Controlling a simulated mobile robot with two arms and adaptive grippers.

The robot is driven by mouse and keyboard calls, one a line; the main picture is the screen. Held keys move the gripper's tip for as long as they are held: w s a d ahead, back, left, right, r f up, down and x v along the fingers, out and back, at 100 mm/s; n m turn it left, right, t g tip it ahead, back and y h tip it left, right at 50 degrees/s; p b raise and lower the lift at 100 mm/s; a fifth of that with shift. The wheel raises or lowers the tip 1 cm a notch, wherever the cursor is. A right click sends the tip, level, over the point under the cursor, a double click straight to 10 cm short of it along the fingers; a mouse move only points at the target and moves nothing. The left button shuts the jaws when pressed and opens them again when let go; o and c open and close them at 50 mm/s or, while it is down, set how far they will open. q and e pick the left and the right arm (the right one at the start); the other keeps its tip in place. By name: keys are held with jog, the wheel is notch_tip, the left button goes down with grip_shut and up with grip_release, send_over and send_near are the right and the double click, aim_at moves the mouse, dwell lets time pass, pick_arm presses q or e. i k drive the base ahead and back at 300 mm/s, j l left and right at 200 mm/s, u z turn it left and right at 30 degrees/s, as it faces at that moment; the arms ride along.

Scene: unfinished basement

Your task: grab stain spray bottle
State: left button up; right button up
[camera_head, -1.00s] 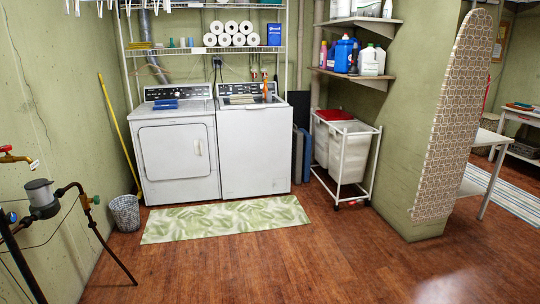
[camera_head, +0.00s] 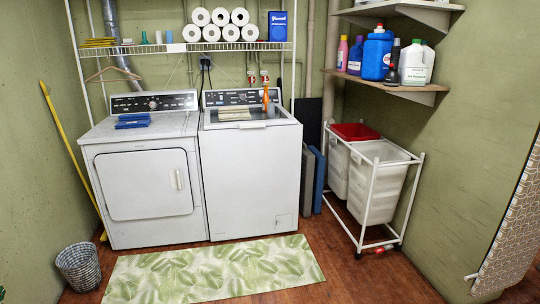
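A slim orange bottle (camera_head: 265,98), which looks like the stain spray bottle, stands upright on top of the white washer (camera_head: 250,180), towards the back near the control panel. It is small in the view and its label cannot be read. A pale flat item (camera_head: 234,114) lies to its left on the washer. Neither of my grippers is in view.
A dryer (camera_head: 145,185) with blue items (camera_head: 132,121) on top stands left of the washer. A leaf-patterned rug (camera_head: 215,270) lies in front. A wheeled hamper (camera_head: 375,185) stands right, below shelves of detergent bottles (camera_head: 377,55). A basket (camera_head: 78,265) sits at left.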

aim_at(266, 99)
jog(key=i, duration=2.25)
jog(key=i+u, duration=0.1)
jog(key=i, duration=0.6)
jog(key=i+l, duration=0.15)
jog(key=i, duration=0.55)
jog(key=i+l+u, duration=0.15)
jog(key=i, duration=0.55)
jog(key=i+u, duration=0.15)
jog(key=i, duration=0.1)
